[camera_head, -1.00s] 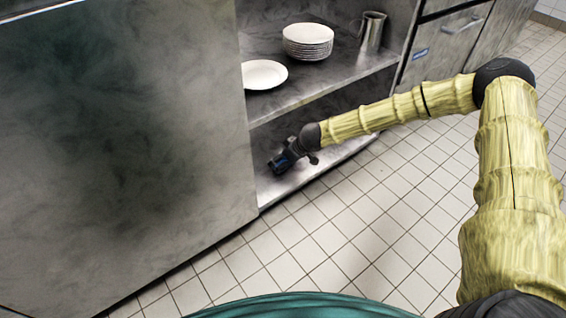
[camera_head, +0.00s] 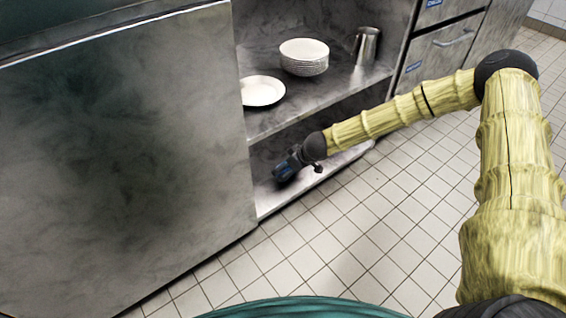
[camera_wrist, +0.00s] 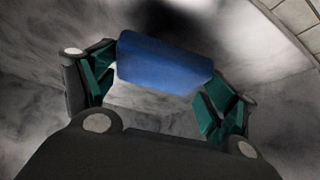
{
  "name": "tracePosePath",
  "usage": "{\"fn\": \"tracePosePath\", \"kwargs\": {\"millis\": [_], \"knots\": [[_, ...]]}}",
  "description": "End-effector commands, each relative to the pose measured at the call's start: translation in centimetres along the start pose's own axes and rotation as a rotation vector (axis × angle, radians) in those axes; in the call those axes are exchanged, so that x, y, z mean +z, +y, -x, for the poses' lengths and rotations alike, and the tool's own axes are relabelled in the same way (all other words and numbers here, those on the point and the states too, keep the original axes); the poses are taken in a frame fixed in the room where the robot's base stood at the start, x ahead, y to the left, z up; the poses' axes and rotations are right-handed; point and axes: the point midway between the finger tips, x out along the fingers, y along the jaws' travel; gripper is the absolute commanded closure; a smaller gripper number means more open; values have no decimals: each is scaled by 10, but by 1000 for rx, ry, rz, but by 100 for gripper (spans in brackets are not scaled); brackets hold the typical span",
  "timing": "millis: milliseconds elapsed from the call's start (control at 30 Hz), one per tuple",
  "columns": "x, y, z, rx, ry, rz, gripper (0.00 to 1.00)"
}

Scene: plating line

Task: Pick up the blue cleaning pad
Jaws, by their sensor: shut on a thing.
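The blue cleaning pad (camera_wrist: 163,65) is between the two green-padded fingers of my gripper (camera_wrist: 155,90) in the wrist view. My gripper is shut on it, with one finger at each end of the pad. In the head view my gripper (camera_head: 287,170) is inside the lower compartment of the cabinet, a little above or at the bottom shelf (camera_head: 275,200). A bit of blue shows there at its tip, but most of the pad is hidden. I cannot tell whether the pad touches the shelf.
The upper shelf (camera_head: 290,110) is above my gripper. It holds a stack of white plates (camera_head: 304,57), a single white plate (camera_head: 262,91) and a metal jug (camera_head: 366,46). A large metal panel (camera_head: 120,150) stands at the left. The tiled floor (camera_head: 330,240) in front is clear.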

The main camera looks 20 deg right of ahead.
Motion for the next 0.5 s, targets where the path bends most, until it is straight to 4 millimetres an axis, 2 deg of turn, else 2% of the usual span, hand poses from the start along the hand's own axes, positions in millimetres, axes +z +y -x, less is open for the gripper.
{"fn": "tracePosePath", "kwargs": {"millis": [33,500], "knots": [[5,-1,9,-2,0,0,35],[94,0,65,0,0,-2,35]]}}
